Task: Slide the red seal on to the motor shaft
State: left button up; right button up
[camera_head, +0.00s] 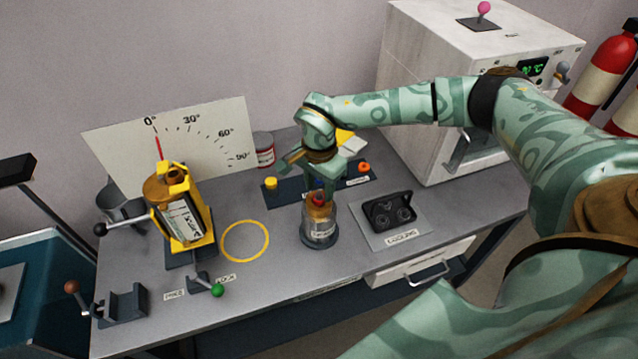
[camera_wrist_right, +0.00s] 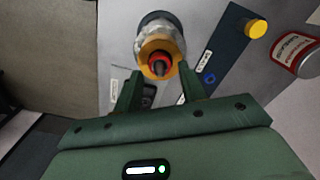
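The motor (camera_head: 320,232), a clear-sided cylinder with a brass top, stands upright on the bench; its brass top (camera_wrist_right: 175,46) shows in the right wrist view. The red seal (camera_wrist_right: 160,60) is a ring at the top of the motor, around the dark shaft (camera_wrist_right: 158,69). It shows small in the head view (camera_head: 318,202). I cannot tell how far down the shaft it sits. My right gripper (camera_wrist_right: 160,74) is open, its fingers on either side of the seal with gaps visible. In the head view, this gripper (camera_head: 320,190) is just above the motor. My left gripper is out of view.
Behind the motor, a dark blue mat (camera_head: 290,192) carries a yellow cylinder (camera_head: 271,183) and an orange-red piece (camera_head: 364,167). A black tray (camera_head: 390,211) lies right. A yellow ring (camera_head: 245,259) and a yellow fixture (camera_head: 187,215) are left. A can (camera_head: 263,149) stands behind.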

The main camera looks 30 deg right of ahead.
jog(key=shift+o, duration=0.4)
jog(key=shift+r, duration=0.15)
notch_tip(320, 180, up, 16)
jog(key=p, duration=0.2)
jog(key=shift+a, duration=0.1)
dwell(0.7)
